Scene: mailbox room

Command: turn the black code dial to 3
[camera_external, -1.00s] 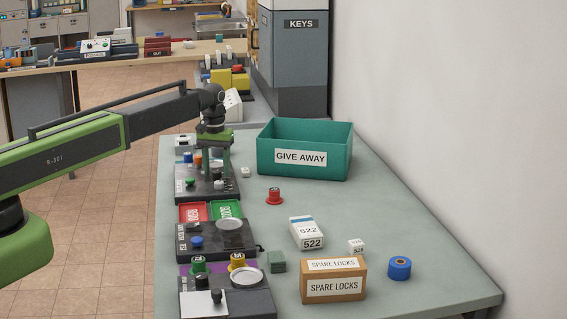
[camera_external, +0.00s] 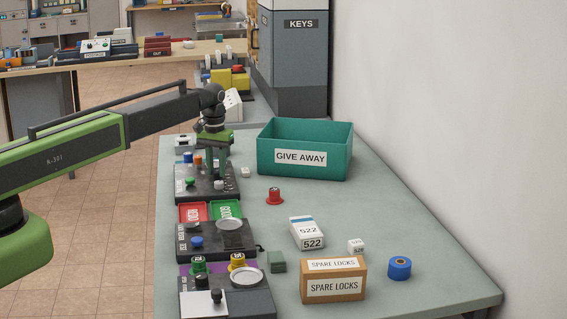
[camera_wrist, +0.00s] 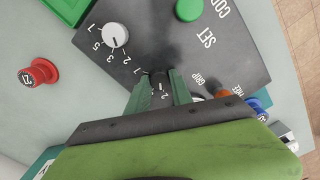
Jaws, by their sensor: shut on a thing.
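My gripper (camera_external: 217,166) is over the dark control panel (camera_external: 190,194) near the back left of the table, pointing down. In the wrist view its two green fingers (camera_wrist: 161,90) are closed on the sides of the black code dial (camera_wrist: 160,84). The dial's top shows between the fingertips, with a light mark and a digit like 2 by it; I cannot read its setting surely. A white dial (camera_wrist: 116,35) ringed by numbers is beside it. "SET CODE" is printed on the panel. In the external view the fingers hide the black dial.
A green button (camera_wrist: 188,9) and an orange knob (camera_wrist: 222,93) are also on the panel. The teal GIVE AWAY bin (camera_external: 330,166) stands right of my gripper. A red knob (camera_external: 274,196) lies on the table. Another panel (camera_external: 210,250) is nearer the camera.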

